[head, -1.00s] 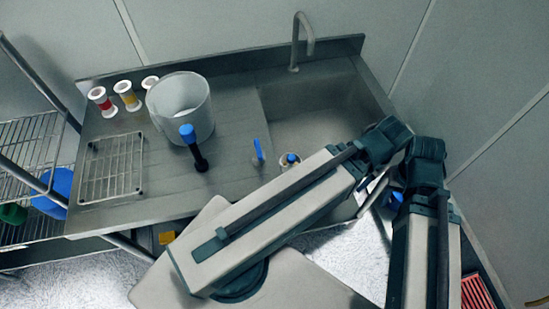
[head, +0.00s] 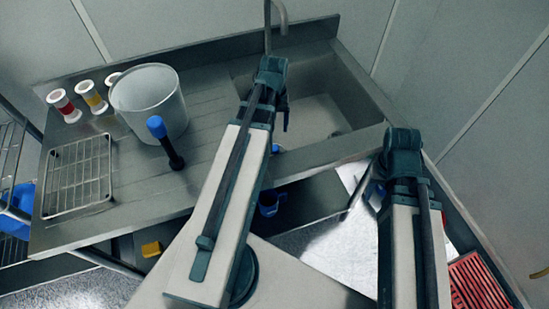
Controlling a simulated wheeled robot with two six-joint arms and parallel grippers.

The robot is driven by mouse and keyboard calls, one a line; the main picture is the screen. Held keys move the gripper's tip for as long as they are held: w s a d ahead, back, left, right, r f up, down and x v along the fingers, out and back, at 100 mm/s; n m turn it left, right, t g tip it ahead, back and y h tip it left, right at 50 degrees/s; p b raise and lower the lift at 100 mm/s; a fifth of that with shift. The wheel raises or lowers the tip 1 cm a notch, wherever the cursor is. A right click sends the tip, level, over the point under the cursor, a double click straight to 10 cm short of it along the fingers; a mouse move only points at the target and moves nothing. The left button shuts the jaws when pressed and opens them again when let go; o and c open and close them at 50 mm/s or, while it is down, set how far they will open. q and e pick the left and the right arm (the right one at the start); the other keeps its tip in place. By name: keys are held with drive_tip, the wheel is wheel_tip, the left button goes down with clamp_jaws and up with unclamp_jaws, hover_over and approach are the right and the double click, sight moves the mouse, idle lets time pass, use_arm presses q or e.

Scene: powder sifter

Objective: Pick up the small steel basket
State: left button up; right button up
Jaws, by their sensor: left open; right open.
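A low square steel wire rack or basket (head: 80,176) lies on the left end of the steel counter. I cannot tell whether it is the small steel basket. My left arm reaches up across the counter toward the tap. Its gripper (head: 285,120), partly hidden behind the arm, is open over the sink, far right of the rack. A small blue-topped thing (head: 276,148) shows beside the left arm, its body hidden. My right gripper (head: 376,190) is open, mostly hidden behind the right arm, to the right of the counter's front edge. Neither gripper holds anything that shows.
A translucent bucket (head: 148,98) stands behind the rack, with a blue-topped dark tool (head: 165,142) before it and several jars (head: 64,105) to its left. The tap (head: 277,16) rises behind the sink basin (head: 315,115). A red crate (head: 478,282) sits at lower right.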

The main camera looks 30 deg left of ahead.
use_arm(q)
drive_tip(key=b, duration=0.9)
approach(274, 147)
drive_tip(key=shift+s+d+f, duration=0.15)
drive_tip(key=shift+f, duration=1.15)
drive_tip(key=shift+s+d+f, duration=0.1)
drive_tip(key=shift+s+f, duration=0.05)
drive_tip(key=shift+f, duration=1.1)
drive_tip(key=f+b, duration=0.5)
drive_tip(key=shift+w+a+f, duration=0.15)
drive_tip(key=shift+w+f, duration=0.05)
drive_tip(key=shift+w, duration=0.1)
drive_tip(key=shift+r, duration=0.1)
clamp_jaws()
